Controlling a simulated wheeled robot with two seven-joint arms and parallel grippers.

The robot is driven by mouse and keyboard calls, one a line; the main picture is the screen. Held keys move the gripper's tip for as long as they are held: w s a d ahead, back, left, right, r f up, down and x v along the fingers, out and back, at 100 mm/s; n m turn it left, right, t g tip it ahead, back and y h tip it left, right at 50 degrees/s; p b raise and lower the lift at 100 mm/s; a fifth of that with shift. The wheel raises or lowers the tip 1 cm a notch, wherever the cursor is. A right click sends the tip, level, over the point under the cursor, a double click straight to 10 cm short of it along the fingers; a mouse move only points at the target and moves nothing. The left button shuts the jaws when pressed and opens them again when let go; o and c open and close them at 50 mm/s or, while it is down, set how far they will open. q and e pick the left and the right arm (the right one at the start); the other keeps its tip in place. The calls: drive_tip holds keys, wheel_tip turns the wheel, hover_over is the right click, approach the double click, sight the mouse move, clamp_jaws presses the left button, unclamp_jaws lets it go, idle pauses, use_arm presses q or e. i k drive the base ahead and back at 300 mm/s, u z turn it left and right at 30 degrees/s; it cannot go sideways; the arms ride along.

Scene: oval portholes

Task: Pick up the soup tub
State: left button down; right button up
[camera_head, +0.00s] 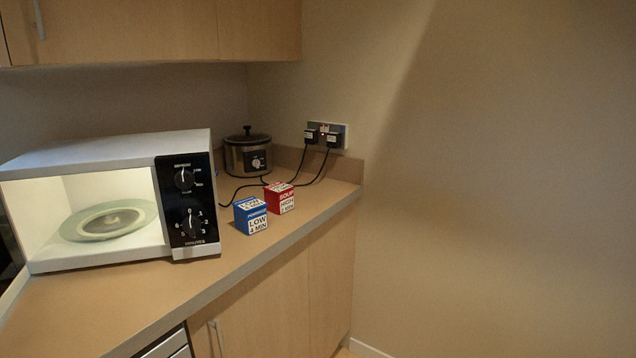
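The soup tub (280,198) is a small red and white box marked "SOUP HIGH" with a minutes figure too small to read surely. It stands upright on the wooden counter, right of the microwave. A blue and white tub (251,215) marked "LOW 4 MIN" stands close in front of it and to its left, and covers a little of its left side. Neither of my grippers shows in the head view.
A lit microwave (188,205) with a plate (108,220) inside stands at the left. A slow cooker (247,155) sits at the back, with black cables running to a wall socket (327,135) behind the tubs. Counter (318,202) right of the soup tub is clear; wall cupboards (150,30) hang above.

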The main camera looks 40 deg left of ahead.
sight(278, 196)
drive_tip(key=i, duration=1.4)
drive_tip(key=u, duration=2.35)
